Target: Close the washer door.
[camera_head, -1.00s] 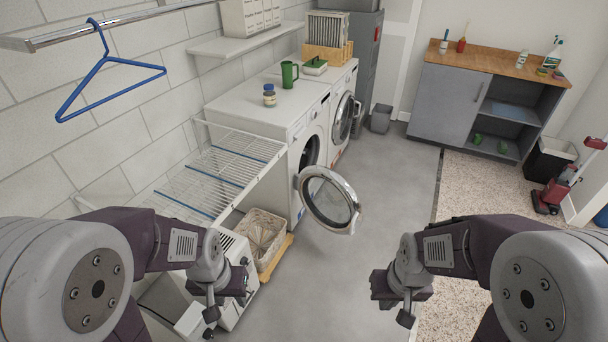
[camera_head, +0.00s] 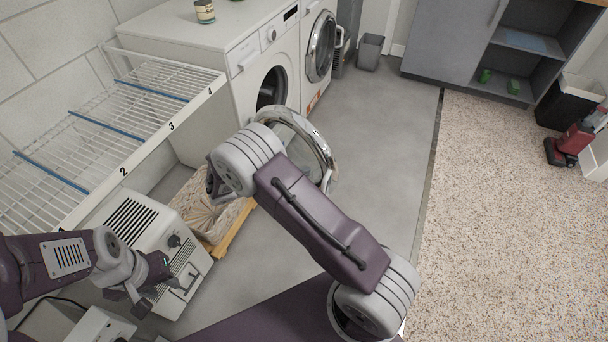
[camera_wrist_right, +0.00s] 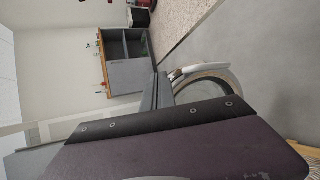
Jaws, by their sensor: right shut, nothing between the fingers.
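The washer door (camera_head: 322,150) is a round chrome-rimmed glass door. It stands open, swung out from the front of the nearer white washer (camera_head: 262,75). My right arm's wrist covers its lower left part in the head view. The open door also shows in the right wrist view (camera_wrist_right: 222,75), beyond the dark purple body of my right gripper (camera_wrist_right: 165,130), which is shut and empty. Whether that gripper touches the door cannot be told. My left gripper (camera_head: 150,283) hangs low at the left, away from the door; its finger gap is unclear.
A white wire rack (camera_head: 120,115) juts out left of the washer. Under it are a wicker basket (camera_head: 205,205) and a white appliance (camera_head: 150,235). A second machine (camera_head: 318,50) stands beyond the washer. Grey floor (camera_head: 390,130) right of the door is clear.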

